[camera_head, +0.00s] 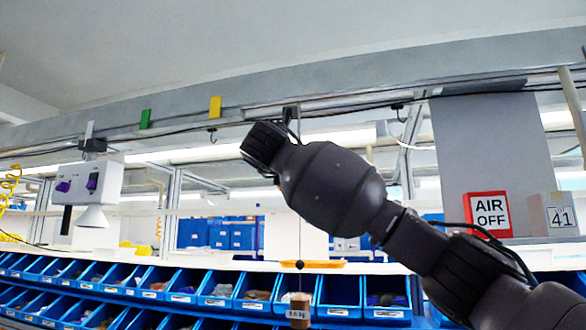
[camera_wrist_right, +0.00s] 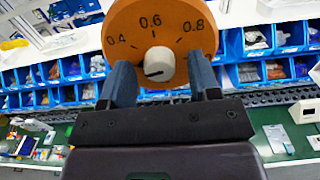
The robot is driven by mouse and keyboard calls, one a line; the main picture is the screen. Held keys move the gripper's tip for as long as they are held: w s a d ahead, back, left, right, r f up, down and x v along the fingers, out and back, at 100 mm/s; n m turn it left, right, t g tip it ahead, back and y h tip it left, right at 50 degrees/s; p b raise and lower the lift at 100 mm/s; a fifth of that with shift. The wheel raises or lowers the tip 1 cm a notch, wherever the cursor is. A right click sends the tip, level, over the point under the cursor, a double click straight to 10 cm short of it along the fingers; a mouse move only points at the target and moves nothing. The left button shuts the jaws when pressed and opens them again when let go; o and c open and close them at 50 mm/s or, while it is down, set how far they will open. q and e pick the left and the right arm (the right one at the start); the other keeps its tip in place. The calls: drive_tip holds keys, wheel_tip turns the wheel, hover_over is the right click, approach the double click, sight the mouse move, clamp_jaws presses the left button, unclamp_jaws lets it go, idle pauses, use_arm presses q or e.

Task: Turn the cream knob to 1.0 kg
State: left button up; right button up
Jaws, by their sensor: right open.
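In the right wrist view the cream knob (camera_wrist_right: 159,62) sits in the middle of a round orange dial (camera_wrist_right: 126,22) marked 0.4, 0.6 and 0.8. A short dark line on the knob's face points left and slightly down. My right gripper (camera_wrist_right: 163,76) is open, with one finger on each side of the knob and a gap at both sides. The lower part of the dial is hidden behind the fingers and gripper body. In the head view my right arm reaches in from the right; its gripper fingers and the knob cannot be made out. My left gripper is not in view.
In the head view a small brown weight labelled 0.6 kg (camera_head: 299,311) hangs on a cord below my arm. Rows of blue bins (camera_head: 219,291) run across behind. An AIR OFF sign (camera_head: 489,214) stands at right; a white device (camera_head: 88,184) hangs at left.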

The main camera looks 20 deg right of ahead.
drive_tip(key=c, duration=0.9)
